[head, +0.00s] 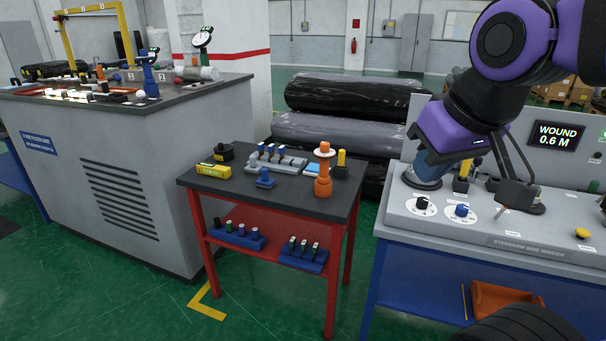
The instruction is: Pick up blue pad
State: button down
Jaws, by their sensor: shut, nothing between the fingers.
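A small light-blue flat pad (312,169) lies on the dark top of the small red-legged table, behind and left of an orange stand (323,178) that partly hides it. My gripper (517,200) is low over the grey console at the right, well to the right of the pad and apart from it. It is shut and appears empty. Its fingertips are small and dark in this view.
The table top (228,188) also holds a yellow pack (213,170), a grey rack (276,164) and a blue fixture (264,179). The console (470,225) carries knobs. Wrapped rolls (340,135) lie behind.

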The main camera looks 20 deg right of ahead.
aim_at(264, 182)
jog(key=i+j, duration=0.15)
jog(key=i, duration=0.3)
jog(key=i+j+z, duration=0.15)
jog(key=i, duration=0.3)
jog(key=i+j, duration=0.15)
jog(key=i, duration=0.3)
jog(key=i+j+z, duration=0.1)
jog(key=i, duration=0.4)
